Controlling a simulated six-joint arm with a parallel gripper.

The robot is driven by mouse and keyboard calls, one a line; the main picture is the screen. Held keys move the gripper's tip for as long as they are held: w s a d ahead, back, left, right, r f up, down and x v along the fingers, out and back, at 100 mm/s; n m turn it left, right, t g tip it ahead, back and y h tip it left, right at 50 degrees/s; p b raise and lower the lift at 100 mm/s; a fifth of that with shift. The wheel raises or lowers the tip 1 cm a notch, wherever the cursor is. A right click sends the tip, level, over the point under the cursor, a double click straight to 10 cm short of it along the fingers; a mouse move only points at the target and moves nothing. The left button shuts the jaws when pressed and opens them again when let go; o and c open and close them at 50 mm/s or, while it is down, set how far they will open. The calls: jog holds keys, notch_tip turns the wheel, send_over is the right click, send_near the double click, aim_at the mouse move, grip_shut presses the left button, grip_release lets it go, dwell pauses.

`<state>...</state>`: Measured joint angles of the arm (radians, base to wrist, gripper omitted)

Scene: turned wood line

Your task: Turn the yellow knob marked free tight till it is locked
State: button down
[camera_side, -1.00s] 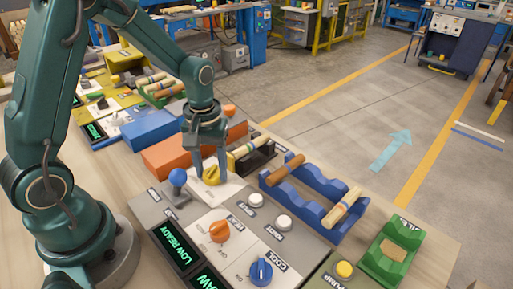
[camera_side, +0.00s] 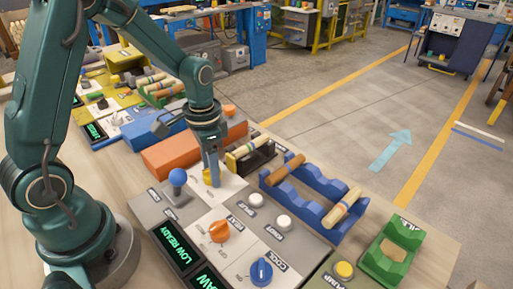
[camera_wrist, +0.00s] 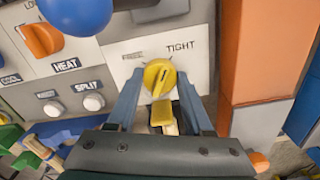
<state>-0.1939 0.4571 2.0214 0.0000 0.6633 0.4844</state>
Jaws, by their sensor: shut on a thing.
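The yellow knob (camera_wrist: 160,78) sits on a white panel (camera_wrist: 196,65) marked TIGHT on its upper right, with a fainter label on its upper left. The dark line on the knob points up and slightly right, near the start of the word TIGHT. My gripper (camera_wrist: 158,90) has one finger on each side of the knob and is shut on it. In the side view the knob (camera_side: 208,178) is partly hidden behind my gripper (camera_side: 213,174), which points straight down. Whether the knob is locked cannot be told.
A blue ball-topped lever (camera_side: 177,178) stands close to the left of the knob. An orange block (camera_side: 172,155) lies behind it, and a dark holder with a turned piece (camera_side: 250,150) is to the right. Orange and blue knobs and white buttons sit nearer the front.

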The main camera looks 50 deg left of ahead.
jog(key=shift+m, duration=1.5)
jog(key=shift+c, duration=1.5)
grip_release()
jog(key=shift+r, duration=2.6)
